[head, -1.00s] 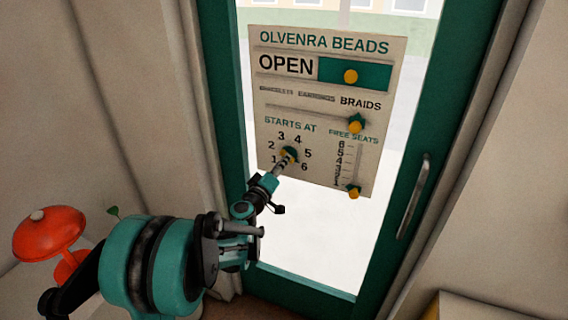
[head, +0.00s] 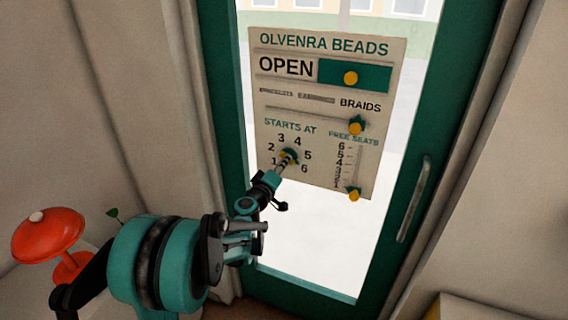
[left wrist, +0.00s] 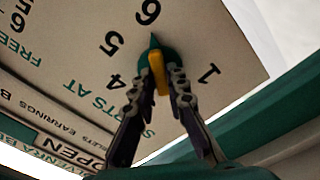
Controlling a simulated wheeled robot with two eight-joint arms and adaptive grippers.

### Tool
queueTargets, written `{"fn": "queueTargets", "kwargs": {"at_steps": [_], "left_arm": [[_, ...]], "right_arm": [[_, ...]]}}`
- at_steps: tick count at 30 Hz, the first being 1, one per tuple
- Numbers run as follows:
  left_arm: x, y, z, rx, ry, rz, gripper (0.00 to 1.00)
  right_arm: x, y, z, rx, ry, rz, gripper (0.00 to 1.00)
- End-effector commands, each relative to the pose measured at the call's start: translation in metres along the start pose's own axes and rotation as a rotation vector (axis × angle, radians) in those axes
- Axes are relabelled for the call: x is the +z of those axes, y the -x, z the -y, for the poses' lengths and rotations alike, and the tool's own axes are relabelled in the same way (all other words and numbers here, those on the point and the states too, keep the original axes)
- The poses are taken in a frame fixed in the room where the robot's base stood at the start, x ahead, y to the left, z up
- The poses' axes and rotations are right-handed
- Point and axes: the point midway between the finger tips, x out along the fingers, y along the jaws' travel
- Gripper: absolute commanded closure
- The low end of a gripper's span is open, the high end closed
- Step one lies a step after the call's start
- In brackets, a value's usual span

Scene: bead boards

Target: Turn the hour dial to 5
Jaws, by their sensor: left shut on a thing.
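The sign board (head: 262,108) hangs on the glass door, with the hour dial (head: 291,153) at its lower left, ringed by the numbers 1 to 6 under "STARTS AT". My left gripper (head: 285,161) reaches the dial from below. In the left wrist view the dial (left wrist: 144,62) is green with a yellow grip bar (left wrist: 159,73). My left gripper's fingertips (left wrist: 157,88) are shut on the dial, one on each side of the bar. The dial's green pointed tip points roughly at the 6 there. The 2 and 3 are hidden in that view. My right gripper is not in view.
Above the dial are the OPEN slider (head: 351,78) and the BRAIDS slider knob (head: 356,125). The free-seats slider knob (head: 354,193) is low, right of the dial. A door handle (head: 413,198) is at the right. A red mushroom-shaped lamp (head: 48,234) stands at the left.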

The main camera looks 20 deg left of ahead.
Motion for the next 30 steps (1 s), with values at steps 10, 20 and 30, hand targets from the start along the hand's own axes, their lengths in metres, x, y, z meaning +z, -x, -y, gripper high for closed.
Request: {"fn": "queueTargets", "kwargs": {"at_steps": [10, 20, 30], "left_arm": [[0.0011, 0.0002, 0.0002, 0.001, 0.196, 0.002, 1.0], [0.0013, 0.0002, 0.0001, 0.001, 0.491, 0.003, 1.0], [0.0013, 0.0002, -0.0001, 0.0, 0.731, 0.004, 1.0]], "right_arm": [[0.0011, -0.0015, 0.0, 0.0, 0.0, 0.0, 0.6], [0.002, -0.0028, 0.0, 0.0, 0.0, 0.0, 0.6], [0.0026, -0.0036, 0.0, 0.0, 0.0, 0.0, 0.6]]}}
